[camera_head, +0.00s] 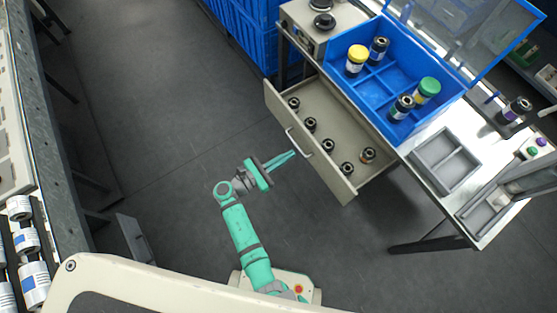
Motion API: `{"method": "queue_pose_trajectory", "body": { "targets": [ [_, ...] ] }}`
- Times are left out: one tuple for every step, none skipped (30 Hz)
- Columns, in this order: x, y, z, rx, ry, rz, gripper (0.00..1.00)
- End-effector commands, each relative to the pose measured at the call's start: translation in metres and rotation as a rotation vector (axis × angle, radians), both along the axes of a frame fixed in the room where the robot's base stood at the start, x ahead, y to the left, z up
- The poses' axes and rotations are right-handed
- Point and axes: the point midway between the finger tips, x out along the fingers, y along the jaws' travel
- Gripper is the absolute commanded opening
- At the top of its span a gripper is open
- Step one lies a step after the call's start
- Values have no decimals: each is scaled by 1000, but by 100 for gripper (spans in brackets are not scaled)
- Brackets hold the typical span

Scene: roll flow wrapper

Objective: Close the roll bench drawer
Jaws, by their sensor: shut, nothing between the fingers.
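The roll bench drawer (336,175) is grey-beige and stands pulled out from under the bench (425,157). A light bar handle (297,143) is on its front face. Several small dark rolls or spools (328,146) stand inside it. My gripper (293,153) is at the end of the teal arm, its fingers together and empty. The fingertips point right toward the drawer front, near the handle. I cannot tell whether they touch it.
On the bench is a blue compartment box (372,100) with a clear lid open, holding several capped rolls. A grey tray (445,160) lies beside it. Blue crates (240,40) stand behind. A shelf with labelled rolls (33,280) is at lower left. The floor left of the drawer is clear.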

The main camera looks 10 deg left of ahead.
Motion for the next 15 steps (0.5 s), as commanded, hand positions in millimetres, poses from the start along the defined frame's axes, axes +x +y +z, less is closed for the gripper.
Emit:
{"method": "queue_pose_trajectory", "body": {
  "targets": [
    [7, -7, 0, 1, -1, -3, 0],
    [11, -12, 0, 1, -1, -2, 0],
    [16, -17, 0, 1, -1, -3, 0],
    [20, -21, 0, 1, -1, -2, 0],
    [24, -25, 0, 1, -1, -4, 0],
    [29, -29, 0, 1, 0, -3, 0],
    [32, -33, 0, 1, -1, -2, 0],
    [35, -36, 0, 1, -1, -3, 0],
    [39, -40, 0, 0, 0, -1, 0],
    [42, -42, 0, 0, 0, -1, 0],
    [44, -45, 0, 0, 0, -2, 0],
    [47, -48, 0, 0, 0, -1, 0],
    [49, -50, 0, 0, 0, -1, 0],
    [51, -51, 0, 0, 0, -1, 0],
    [52, -53, 0, 0, 0, -1, 0]
  ]
}}
